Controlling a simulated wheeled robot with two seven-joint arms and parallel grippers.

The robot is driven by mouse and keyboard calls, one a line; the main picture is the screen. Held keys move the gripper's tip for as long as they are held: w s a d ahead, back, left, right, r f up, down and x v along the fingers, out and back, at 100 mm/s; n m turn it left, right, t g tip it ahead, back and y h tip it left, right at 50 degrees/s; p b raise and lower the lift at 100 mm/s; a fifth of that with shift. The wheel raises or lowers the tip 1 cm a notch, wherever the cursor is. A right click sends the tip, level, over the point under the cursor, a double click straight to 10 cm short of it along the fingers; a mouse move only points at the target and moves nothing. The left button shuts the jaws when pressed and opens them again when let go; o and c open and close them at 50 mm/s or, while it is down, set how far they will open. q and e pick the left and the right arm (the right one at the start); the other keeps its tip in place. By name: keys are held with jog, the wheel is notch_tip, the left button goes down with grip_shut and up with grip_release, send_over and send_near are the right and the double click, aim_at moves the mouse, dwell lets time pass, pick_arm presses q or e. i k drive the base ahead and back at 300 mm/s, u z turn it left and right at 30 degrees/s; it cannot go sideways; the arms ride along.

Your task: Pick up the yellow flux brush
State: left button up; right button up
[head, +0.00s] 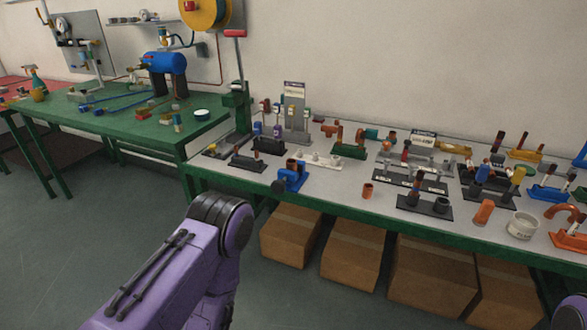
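I cannot clearly pick out a flux brush in the head view. A small upright yellow piece (519,174) stands on a dark holder on the right part of the grey-topped bench (335,188); it is too small to tell what it is. A round pale tin (522,226) with a dark label sits near the bench's front edge at the right. A purple arm of mine crosses the lower left, in front of the bench. Neither of my grippers shows in the view.
A blue vise (291,178) sits at the bench's front edge. Several pipe fittings on stands crowd the bench top. Cardboard boxes (352,255) stand underneath. A green table (140,125) with a blue tank (165,73) is at the left. Floor is clear at the lower left.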

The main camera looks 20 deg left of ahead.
aim_at(519, 174)
jog(key=z, duration=2.1)
jog(key=i, duration=1.7)
jog(key=u, duration=3.1)
